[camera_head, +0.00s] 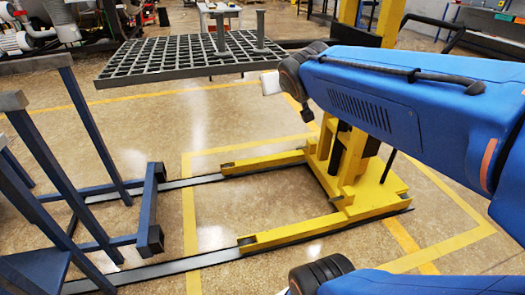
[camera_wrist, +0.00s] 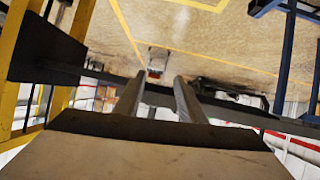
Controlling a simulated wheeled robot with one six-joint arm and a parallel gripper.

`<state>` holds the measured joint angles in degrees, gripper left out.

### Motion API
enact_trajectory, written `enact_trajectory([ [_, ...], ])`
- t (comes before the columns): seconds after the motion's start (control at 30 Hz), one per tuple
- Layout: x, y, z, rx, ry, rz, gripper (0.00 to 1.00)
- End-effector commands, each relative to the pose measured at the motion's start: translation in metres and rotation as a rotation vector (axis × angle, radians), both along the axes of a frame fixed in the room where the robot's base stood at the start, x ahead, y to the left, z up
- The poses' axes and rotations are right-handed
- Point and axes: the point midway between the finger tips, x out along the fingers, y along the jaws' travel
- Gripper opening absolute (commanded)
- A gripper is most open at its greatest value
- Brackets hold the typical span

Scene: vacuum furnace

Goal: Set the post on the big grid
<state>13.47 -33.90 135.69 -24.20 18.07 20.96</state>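The big grid (camera_head: 150,75), a dark lattice plate, lies level above the floor at the upper left of the head view. Two grey posts stand upright on it near its back right: a left post (camera_head: 221,36) and a right post (camera_head: 260,32). In the wrist view, two grey fingers of my gripper (camera_wrist: 160,78) stand apart with nothing held between them. A dark bar behind the fingers seems to be the grid's edge. In the head view a pale part of my wrist shows just right of the grid's front corner; the fingers are hidden there.
A yellow lifting frame (camera_head: 350,165) with two low legs stands under my arm. A blue metal frame (camera_head: 90,190) stands at the left, with floor rails running between them. Open floor lies between. Machinery and shelves line the back.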

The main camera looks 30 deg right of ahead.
Motion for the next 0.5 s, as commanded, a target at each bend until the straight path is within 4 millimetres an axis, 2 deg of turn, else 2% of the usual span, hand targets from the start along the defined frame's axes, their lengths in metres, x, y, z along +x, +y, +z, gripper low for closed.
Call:
enact_trajectory([
  [0.03, -0.02, 0.017, -0.023, 0.024, 0.073, 0.018, 0.36],
  [0.1, -0.05, 0.039, -0.057, 0.06, 0.192, 0.049, 0.36],
  [0.23, -0.107, 0.08, -0.111, 0.122, 0.397, 0.136, 0.36],
  [0.3, -0.134, 0.099, -0.132, 0.149, 0.485, 0.185, 0.36],
  [0.4, -0.164, 0.118, -0.152, 0.177, 0.579, 0.246, 0.36],
  [0.5, -0.18, 0.128, -0.162, 0.193, 0.627, 0.28, 0.36],
])
